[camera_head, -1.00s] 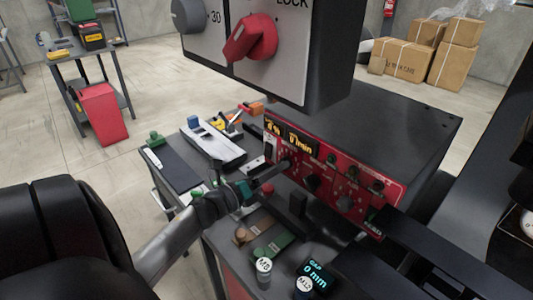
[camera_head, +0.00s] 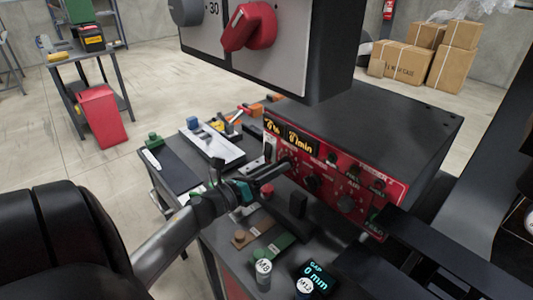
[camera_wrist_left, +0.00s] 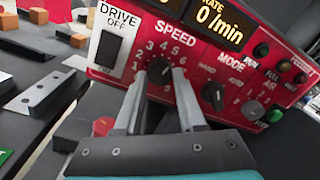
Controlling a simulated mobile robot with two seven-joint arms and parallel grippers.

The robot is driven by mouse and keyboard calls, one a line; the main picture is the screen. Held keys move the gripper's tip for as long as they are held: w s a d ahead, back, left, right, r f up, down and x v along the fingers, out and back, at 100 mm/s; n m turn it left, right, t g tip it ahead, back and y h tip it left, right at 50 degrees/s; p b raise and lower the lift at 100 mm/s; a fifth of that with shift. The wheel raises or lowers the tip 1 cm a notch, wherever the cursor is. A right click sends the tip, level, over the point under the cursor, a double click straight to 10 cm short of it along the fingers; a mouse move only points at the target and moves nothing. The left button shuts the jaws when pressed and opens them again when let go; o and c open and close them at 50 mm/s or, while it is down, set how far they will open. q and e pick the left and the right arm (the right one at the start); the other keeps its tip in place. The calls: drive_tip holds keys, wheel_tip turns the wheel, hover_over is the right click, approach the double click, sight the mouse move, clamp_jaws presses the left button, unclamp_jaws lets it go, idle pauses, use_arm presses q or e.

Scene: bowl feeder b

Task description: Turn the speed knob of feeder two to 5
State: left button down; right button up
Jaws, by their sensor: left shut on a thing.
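The feeder controller is a dark box with a red front panel (camera_head: 330,185) at the centre right in the head view. Its black speed knob (camera_wrist_left: 160,71) shows in the left wrist view, under the SPEED label and inside a dial of white numbers. My left gripper (camera_head: 284,164) reaches the panel from the left; in the left wrist view its two fingers (camera_wrist_left: 158,85) stand on both sides of the knob and are shut on it. The fingers cover part of the dial, and I cannot read the knob's pointer surely.
The DRIVE switch (camera_wrist_left: 110,48) is left of the speed knob, and the MODE knob (camera_wrist_left: 213,95) is right of it. The rate display (camera_wrist_left: 220,20) reads 0/min. A large control box with a red knob (camera_head: 250,25) hangs above. Marked cylinders (camera_head: 263,273) stand below the panel.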

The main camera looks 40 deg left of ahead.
use_arm(q)
drive_tip(key=c, duration=0.8)
unclamp_jaws()
drive_tip(key=shift+w+a+r, duration=0.15)
drive_tip(key=shift+r, duration=0.3)
drive_tip(key=shift+c, duration=0.2)
drive_tip(key=o, duration=0.4)
drive_tip(key=shift+f, duration=0.2)
drive_tip(key=shift+c, duration=0.2)
drive_tip(key=shift+f, duration=0.1)
drive_tip(key=s+a, duration=0.1)
drive_tip(key=s, duration=1.4)
drive_tip(key=shift+s+a+f+b, duration=0.15)
drive_tip(key=shift+a+b, duration=0.2)
